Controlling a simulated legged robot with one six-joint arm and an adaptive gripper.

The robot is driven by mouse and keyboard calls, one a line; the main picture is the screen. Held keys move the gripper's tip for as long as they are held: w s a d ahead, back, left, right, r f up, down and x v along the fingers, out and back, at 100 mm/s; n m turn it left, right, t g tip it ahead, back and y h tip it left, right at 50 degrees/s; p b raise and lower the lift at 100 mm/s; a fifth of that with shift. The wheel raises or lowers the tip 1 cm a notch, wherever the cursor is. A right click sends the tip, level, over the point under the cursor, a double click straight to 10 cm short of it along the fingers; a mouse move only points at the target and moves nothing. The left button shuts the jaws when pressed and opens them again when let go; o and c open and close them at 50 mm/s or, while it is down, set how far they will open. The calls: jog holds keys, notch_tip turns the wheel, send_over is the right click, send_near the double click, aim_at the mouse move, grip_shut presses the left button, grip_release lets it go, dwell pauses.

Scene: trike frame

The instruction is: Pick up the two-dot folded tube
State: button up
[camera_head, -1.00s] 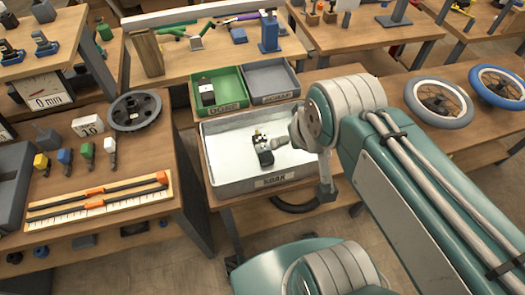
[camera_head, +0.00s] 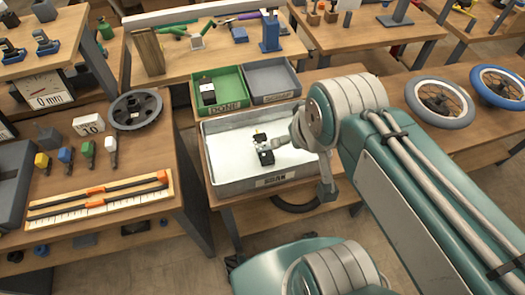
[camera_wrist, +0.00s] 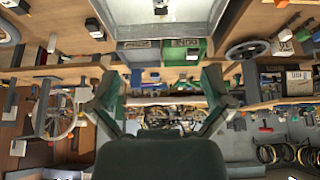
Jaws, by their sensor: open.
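Green tube pieces (camera_head: 176,31) and a purple tube (camera_head: 240,17) lie on the back table, well beyond my gripper. Dot marks are too small to read, so I cannot tell which piece is the two-dot folded tube.
A green bin (camera_head: 228,75) marked DONE holds a black-and-white block (camera_head: 207,91); a grey bin (camera_head: 270,72) is beside it. A wooden block (camera_head: 147,52) and a blue stand (camera_head: 270,32) are on the back table. Wheels (camera_head: 439,102) lie at right.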

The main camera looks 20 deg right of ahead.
jog(key=g, duration=0.6)
send_over(263, 148)
notch_tip(263, 148, down, 22)
jog(key=shift+w+a+f, duration=0.1)
jog(key=shift+w+f, duration=0.05)
jog(key=shift+f, duration=0.5)
notch_tip(263, 148, down, 10)
jog(key=shift+f, duration=0.1)
jog(key=c, duration=1.3)
